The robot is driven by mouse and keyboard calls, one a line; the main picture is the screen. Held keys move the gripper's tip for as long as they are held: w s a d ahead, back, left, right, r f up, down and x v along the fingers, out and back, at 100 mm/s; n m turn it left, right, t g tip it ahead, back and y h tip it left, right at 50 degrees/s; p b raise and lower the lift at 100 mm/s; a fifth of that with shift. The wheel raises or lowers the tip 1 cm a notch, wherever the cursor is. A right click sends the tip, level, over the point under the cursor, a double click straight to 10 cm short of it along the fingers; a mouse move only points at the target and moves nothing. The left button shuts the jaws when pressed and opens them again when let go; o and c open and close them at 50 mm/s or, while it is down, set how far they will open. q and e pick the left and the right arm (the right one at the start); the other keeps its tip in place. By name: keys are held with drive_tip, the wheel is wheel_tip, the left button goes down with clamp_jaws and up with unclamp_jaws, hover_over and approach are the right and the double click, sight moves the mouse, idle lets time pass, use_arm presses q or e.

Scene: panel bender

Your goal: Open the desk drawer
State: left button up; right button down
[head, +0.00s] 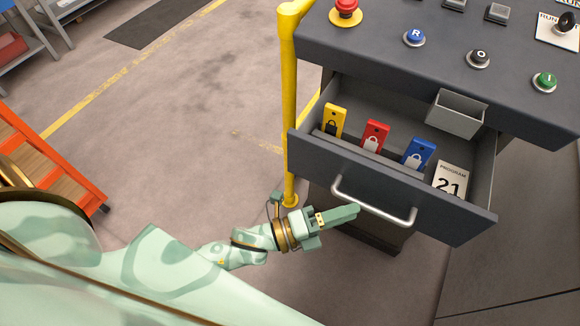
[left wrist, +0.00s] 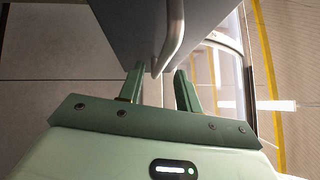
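The desk drawer (head: 390,185) is pulled out, with its inside showing in the head view. Its silver bar handle (head: 372,208) is on the dark front panel, and the handle (left wrist: 174,35) also shows in the left wrist view. My left gripper (head: 345,213) is at the left part of the handle, low in front of the drawer. In the left wrist view its two fingers (left wrist: 158,76) stand apart, with the handle's near end between their tips and a gap on both sides. Contact is not visible. My right gripper is not in view.
The drawer holds yellow, red and blue lock tags (head: 375,136), a program card (head: 450,180) and a grey bin (head: 457,113). The desk top (head: 440,60) with buttons overhangs it. A yellow post (head: 289,110) stands left of the desk. Open floor (head: 190,120) lies further left.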

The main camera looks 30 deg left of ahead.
use_arm(q)
drive_tip(key=v, duration=1.1)
drive_tip(key=shift+s, duration=0.2)
drive_tip(key=shift+a+f, duration=0.1)
